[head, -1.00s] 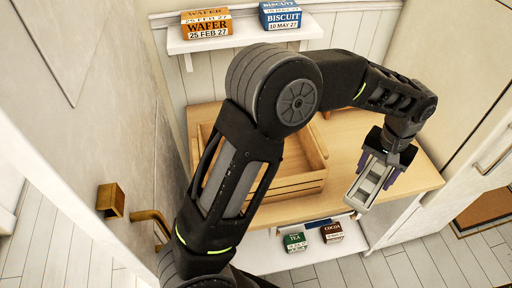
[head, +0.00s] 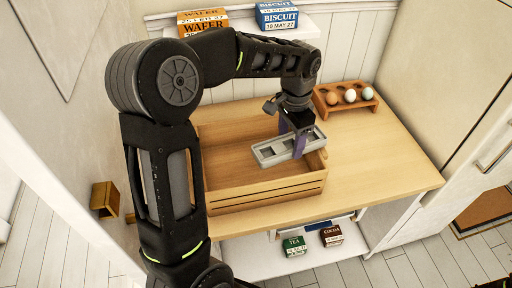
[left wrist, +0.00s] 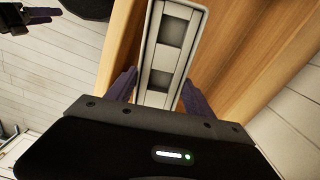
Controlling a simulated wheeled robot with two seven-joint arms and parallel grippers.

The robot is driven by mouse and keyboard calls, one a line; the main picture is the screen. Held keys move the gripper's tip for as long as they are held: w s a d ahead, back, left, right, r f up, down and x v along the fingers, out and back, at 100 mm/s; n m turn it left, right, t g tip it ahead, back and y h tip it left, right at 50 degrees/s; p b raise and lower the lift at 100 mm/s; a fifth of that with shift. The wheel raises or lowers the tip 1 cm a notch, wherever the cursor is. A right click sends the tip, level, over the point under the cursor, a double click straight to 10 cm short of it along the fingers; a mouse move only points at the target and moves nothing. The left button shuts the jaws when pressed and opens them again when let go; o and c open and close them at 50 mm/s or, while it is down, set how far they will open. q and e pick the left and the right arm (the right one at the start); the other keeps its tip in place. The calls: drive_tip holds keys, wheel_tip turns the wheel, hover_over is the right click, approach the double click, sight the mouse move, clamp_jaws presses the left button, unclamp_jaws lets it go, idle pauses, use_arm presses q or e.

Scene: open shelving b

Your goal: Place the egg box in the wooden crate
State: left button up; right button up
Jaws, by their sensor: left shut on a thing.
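The egg box is a long grey tray with square hollows (head: 272,153). My left gripper (head: 298,143) is shut on it, its purple fingers on either side. The left wrist view also shows the egg box (left wrist: 167,50) between the fingers. The open wooden crate (head: 262,192) stands on the table, made of slats. In the head view the egg box overlaps the crate's right part, seemingly above it; its exact height is unclear. My right gripper (left wrist: 42,13) shows small at the top left of the left wrist view; its jaws are too unclear to tell.
A wooden holder (head: 330,108) with several eggs stands at the table's back right. The table (head: 385,165) is clear to the crate's right. An upper shelf holds wafer (head: 203,22) and biscuit (head: 280,16) boxes. Tea (head: 294,246) and cocoa (head: 331,236) boxes sit on the lower shelf.

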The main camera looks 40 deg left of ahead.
sight(259, 146)
use_arm(q)
drive_tip(key=s+a, duration=0.1)
drive_tip(key=a, duration=0.1)
drive_tip(key=s+a+f+m, duration=0.1)
drive_tip(key=s+a, duration=0.1)
drive_tip(key=s+a+f+m, duration=0.1)
drive_tip(key=s+a, duration=0.1)
drive_tip(key=shift+s+a, duration=0.15)
use_arm(e)
drive_tip(key=shift+w+d+f+m, duration=0.15)
drive_tip(key=shift+d+f+m, duration=0.35)
drive_tip(key=shift+d+m, duration=0.3)
use_arm(q)
drive_tip(key=shift+f, duration=0.1)
drive_tip(key=shift+f, duration=3.1)
use_arm(e)
drive_tip(key=shift+r, duration=0.3)
use_arm(q)
wheel_tip(259, 146, down, 3)
drive_tip(key=shift+r+p, duration=0.1)
drive_tip(key=shift+p, duration=0.25)
drive_tip(key=shift+f, duration=0.45)
use_arm(e)
drive_tip(key=shift+r, duration=0.2)
use_arm(q)
drive_tip(key=shift+f, duration=0.1)
use_arm(e)
drive_tip(key=shift+f, duration=0.1)
